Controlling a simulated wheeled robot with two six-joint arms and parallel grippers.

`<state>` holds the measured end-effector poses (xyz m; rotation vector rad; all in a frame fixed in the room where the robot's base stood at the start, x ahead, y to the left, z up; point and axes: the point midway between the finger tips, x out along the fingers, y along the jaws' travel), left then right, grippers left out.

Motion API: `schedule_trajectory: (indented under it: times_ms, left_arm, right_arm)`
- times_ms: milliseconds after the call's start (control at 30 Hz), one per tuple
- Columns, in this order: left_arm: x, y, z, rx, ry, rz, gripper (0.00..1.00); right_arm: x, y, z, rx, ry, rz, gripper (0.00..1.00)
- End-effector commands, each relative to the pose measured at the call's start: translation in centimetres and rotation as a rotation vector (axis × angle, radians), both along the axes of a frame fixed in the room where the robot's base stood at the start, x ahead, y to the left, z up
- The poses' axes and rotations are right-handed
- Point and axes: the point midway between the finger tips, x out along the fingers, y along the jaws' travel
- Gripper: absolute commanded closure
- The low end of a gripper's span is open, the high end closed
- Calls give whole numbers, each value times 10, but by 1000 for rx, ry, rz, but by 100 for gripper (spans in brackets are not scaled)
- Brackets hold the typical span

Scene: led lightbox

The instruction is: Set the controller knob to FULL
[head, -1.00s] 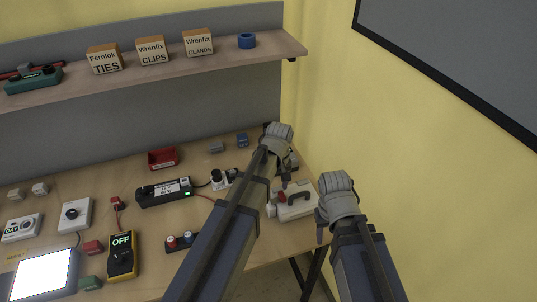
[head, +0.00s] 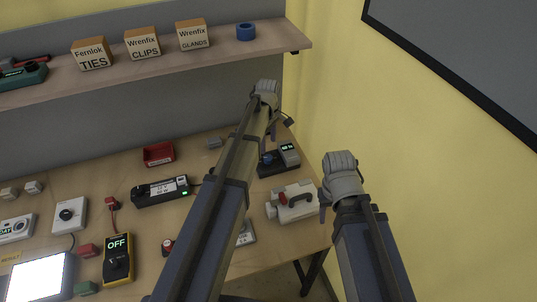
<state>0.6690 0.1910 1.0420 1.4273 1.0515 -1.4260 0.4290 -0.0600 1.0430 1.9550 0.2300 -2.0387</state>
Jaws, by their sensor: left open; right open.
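A white box with a round dark knob (head: 67,213) lies at the left of the table; its markings are too small to read, and I cannot tell whether it is the controller. A white unit reading DAY (head: 15,229) is left of it, partly cut off. A lit white panel (head: 38,277) is at the lower left. My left gripper (head: 265,93) is open and raised in front of the grey back panel at the table's far right; its fingertips are hard to make out. My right gripper (head: 325,200) is open, empty and beside the table's right edge. Neither touches a knob.
A yellow meter reading OFF (head: 118,258), a black power unit (head: 161,191) and a red tray (head: 158,154) are on the table. A dark device with a blue part (head: 278,160) and a white tool with a red handle (head: 293,201) lie right. A shelf (head: 120,75) overhangs the back.

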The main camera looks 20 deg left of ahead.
Motion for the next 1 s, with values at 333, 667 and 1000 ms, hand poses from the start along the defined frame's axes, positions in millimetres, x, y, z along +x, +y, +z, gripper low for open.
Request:
schedule_trajectory:
  times_ms: [333, 667, 1000]
  left_arm:
    - [0, 0, -40, 0, 0, -2, 26]
    - [0, 0, -74, 0, 0, -3, 26]
    - [0, 0, -74, 0, 0, -3, 27]
  right_arm:
    - [0, 0, -40, 0, 0, 0, 50]
    - [0, 0, -74, 0, 0, -1, 50]
    - [0, 0, -74, 0, 0, -1, 50]
